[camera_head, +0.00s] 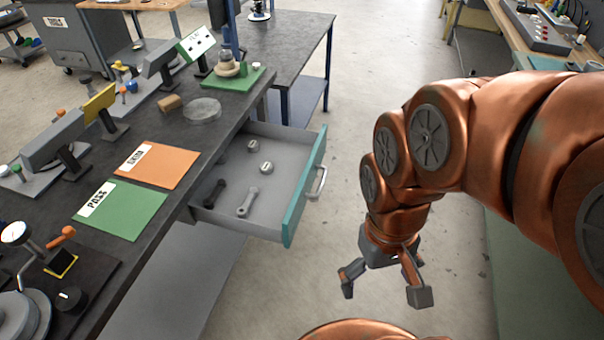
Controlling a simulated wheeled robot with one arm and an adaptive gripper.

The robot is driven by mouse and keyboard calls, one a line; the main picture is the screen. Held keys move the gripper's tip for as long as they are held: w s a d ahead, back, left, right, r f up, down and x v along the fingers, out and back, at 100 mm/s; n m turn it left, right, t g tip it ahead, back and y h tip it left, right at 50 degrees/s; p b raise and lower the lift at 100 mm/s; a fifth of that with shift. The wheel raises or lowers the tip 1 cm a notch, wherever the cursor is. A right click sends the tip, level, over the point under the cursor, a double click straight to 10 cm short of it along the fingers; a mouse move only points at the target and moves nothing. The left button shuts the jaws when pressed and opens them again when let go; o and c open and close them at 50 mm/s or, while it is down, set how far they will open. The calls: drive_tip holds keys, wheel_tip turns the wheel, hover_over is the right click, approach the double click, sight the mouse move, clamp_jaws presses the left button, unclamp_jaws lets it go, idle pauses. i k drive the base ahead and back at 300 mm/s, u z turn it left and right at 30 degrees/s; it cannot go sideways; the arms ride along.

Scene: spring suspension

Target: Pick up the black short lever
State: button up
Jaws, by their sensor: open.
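A black short lever (214,194) lies in the open drawer (290,143), near its front left corner. A grey lever (248,202) lies just to its right, apart from it. My gripper (384,293) is open and empty. It hangs over the floor to the right of the drawer, pointing down, well apart from the black lever.
Two small round metal parts (253,145) lie farther back in the drawer. The drawer's teal front (308,185) and handle (319,184) stand between my gripper and the levers. The bench (185,205) bears an orange mat (158,166), a green mat (122,210) and several fixtures.

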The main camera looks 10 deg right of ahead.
sight(209, 203)
drive_tip(key=k, duration=0.45)
drive_tip(key=z, duration=0.35)
drive_tip(key=i, duration=1.25)
drive_tip(key=u, duration=2.5)
